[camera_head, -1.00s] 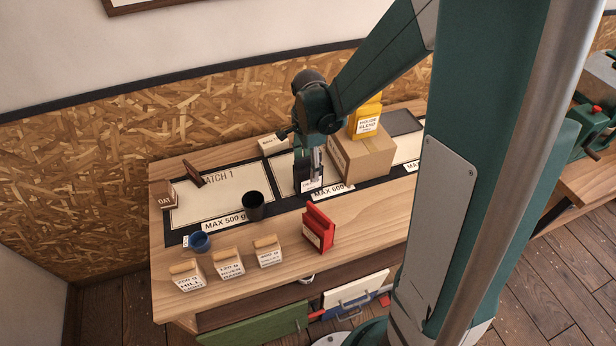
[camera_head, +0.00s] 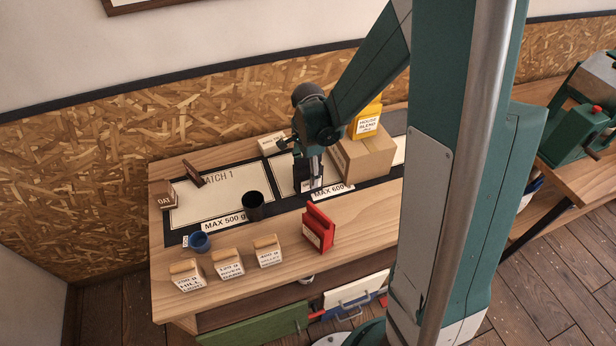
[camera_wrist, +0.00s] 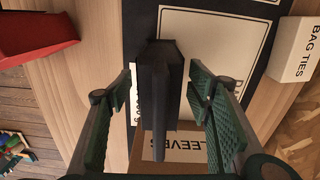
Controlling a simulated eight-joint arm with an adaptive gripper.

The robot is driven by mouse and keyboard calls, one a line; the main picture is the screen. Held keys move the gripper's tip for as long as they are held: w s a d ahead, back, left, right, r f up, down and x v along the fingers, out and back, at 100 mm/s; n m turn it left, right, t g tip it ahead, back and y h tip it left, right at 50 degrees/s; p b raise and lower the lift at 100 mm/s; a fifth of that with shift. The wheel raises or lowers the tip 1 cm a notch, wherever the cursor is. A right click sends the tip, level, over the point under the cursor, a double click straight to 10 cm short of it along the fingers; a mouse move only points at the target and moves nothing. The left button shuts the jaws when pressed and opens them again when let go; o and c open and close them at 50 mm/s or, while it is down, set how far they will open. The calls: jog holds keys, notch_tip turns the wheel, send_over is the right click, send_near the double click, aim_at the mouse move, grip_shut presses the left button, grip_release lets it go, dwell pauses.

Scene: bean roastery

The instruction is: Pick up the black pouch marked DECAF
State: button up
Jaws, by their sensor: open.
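A black pouch (camera_head: 301,177) with a white label stands upright on the right-hand mat, behind the MAX 600 strip, in the head view. Its lettering is too small to read. In the wrist view the black pouch (camera_wrist: 160,75) is seen from above, its narrow top edge running down the picture. My gripper (camera_wrist: 160,95) is open, with one finger on each side of the pouch and a visible gap at both sides. In the head view my gripper (camera_head: 314,172) points down at the pouch and partly covers it.
A cardboard SLEEVES box (camera_head: 364,158) stands close right of the pouch, with a yellow HOUSE BLEND bag (camera_head: 367,122) on it. A red pouch (camera_head: 319,228) stands in front, a dark cup (camera_head: 254,204) to the left. A BAG TIES box (camera_wrist: 293,50) is behind.

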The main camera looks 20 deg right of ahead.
jog(key=shift+f, duration=1.2)
jog(key=c, duration=1.1)
jog(key=shift+r, duration=0.1)
jog(key=shift+r+p, duration=0.3)
jog(key=shift+r, duration=4.6)
